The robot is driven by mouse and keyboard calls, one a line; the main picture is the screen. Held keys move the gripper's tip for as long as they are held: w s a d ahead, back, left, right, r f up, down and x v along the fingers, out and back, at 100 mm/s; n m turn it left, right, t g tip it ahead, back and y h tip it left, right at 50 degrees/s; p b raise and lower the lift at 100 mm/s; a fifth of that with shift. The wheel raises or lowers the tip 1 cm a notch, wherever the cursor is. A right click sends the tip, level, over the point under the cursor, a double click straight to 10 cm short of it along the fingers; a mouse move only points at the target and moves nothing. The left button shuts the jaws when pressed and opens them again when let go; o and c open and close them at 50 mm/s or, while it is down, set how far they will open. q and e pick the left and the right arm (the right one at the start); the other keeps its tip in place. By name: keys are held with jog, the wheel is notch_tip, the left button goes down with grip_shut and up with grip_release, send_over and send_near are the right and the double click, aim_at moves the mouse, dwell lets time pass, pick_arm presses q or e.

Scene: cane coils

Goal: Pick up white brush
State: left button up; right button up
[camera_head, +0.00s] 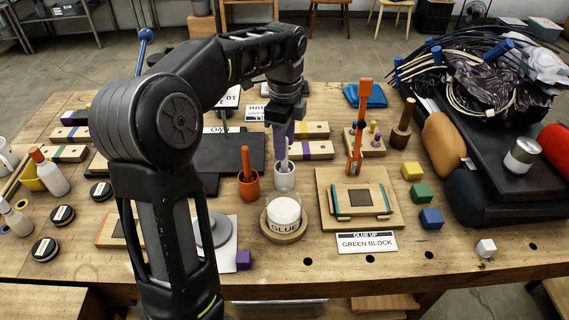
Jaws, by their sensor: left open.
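A white cup (285,182) stands on the bench near the middle of the picture. A pale upright handle (284,157), which looks like the white brush, rises from the cup. My left gripper (284,138) reaches down from above, with its open jaws at the top of this handle. The fingers hide the upper end, so I cannot tell whether they touch it. My right gripper is not in view.
A glue jar (284,211) stands in front. An upright orange tool (358,130) and a wooden board (330,205) are to the right. Cables and bags crowd the far right.

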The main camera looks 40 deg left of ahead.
aim_at(284, 169)
pick_arm(q)
notch_tip(284, 169, down, 5)
jog(key=shift+f+p, duration=0.1)
jog(key=shift+p, duration=0.5)
jog(key=shift+c, duration=0.5)
grip_shut()
